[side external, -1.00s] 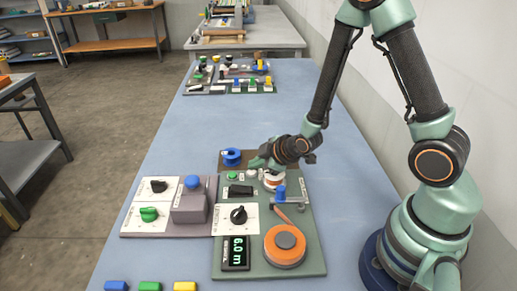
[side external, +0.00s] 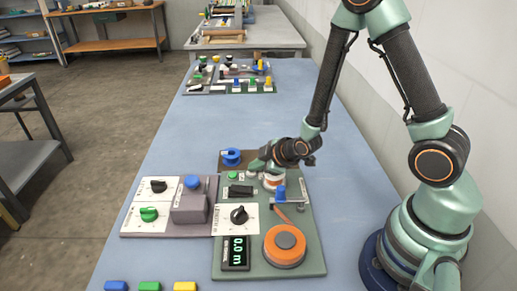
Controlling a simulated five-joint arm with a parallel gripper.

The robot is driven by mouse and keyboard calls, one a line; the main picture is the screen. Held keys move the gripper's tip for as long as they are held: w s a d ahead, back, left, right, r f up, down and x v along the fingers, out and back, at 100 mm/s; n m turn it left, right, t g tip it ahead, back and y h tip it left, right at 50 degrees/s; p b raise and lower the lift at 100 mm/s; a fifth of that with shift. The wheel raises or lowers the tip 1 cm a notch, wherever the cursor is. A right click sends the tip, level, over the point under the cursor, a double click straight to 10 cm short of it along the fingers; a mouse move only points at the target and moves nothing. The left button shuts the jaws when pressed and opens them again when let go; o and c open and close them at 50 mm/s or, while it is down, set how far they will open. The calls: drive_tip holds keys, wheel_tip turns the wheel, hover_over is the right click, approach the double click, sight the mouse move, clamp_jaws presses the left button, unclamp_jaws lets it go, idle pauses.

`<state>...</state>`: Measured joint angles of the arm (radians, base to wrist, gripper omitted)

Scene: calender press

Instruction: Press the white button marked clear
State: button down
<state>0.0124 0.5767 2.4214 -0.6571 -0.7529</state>
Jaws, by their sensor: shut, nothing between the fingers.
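The white button (side external: 251,175) is a small pale disc near the far end of the green panel (side external: 315,255), right of a green button (side external: 233,175). My gripper (side external: 256,166) is shut and empty, with its tip at the white button and partly covering it. I cannot tell clearly whether the tip touches it. A display (side external: 236,252) at the panel's near left reads 0.0 m.
A blue spool (side external: 231,157) stands behind the buttons. A blue-topped lever (side external: 281,193), a black knob (side external: 239,214) and an orange wheel (side external: 285,245) stand nearer. A grey panel (side external: 127,226) adjoins on the left.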

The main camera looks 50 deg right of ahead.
drive_tip(key=shift+r, duration=0.8)
drive_tip(key=shift+r, duration=0.1)
drive_tip(key=shift+r, duration=2.4)
wheel_tip(320, 180, up, 9)
drive_tip(key=m+g, duration=0.2)
drive_tip(key=m, duration=0.2)
hover_over(255, 176)
drive_tip(key=s, duration=0.4)
drive_tip(key=s+r+m+g, duration=0.1)
drive_tip(key=s+r+m, duration=0.3)
drive_tip(key=s+r, duration=0.3)
drive_tip(key=s, duration=0.2)
drive_tip(key=shift+s+a+g, duration=0.15)
drive_tip(key=shift+s+g, duration=0.15)
